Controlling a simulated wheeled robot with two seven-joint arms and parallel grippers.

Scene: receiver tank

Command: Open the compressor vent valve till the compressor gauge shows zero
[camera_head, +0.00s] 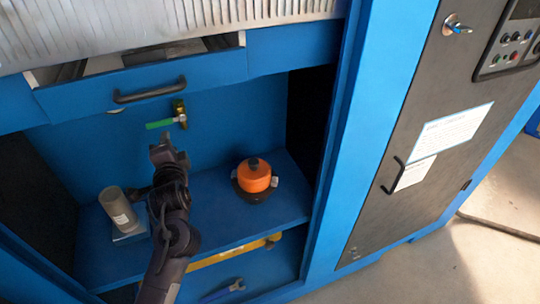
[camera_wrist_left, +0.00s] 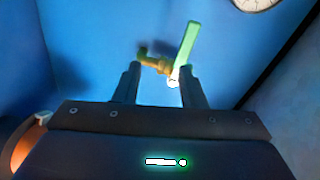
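The valve is a brass body (camera_head: 180,108) with a green lever (camera_head: 160,124), on the blue back wall of the open cabinet bay. In the head view the lever lies nearly level and points left from the brass body. My left gripper (camera_head: 165,143) is just below the lever. In the left wrist view my gripper (camera_wrist_left: 160,76) is open, its fingers apart with nothing between them. The green lever (camera_wrist_left: 187,45) and brass body (camera_wrist_left: 155,64) appear just beyond the fingertips; I cannot tell whether they touch. A gauge (camera_wrist_left: 256,3) is cut off at the top edge, its reading unclear. My right gripper is not in view.
The shelf (camera_head: 222,218) holds a grey cylinder (camera_head: 118,208) on the left and an orange round object (camera_head: 254,177) on the right. A blue drawer with a black handle (camera_head: 150,91) overhangs the bay. A wrench (camera_head: 224,291) lies below the shelf.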

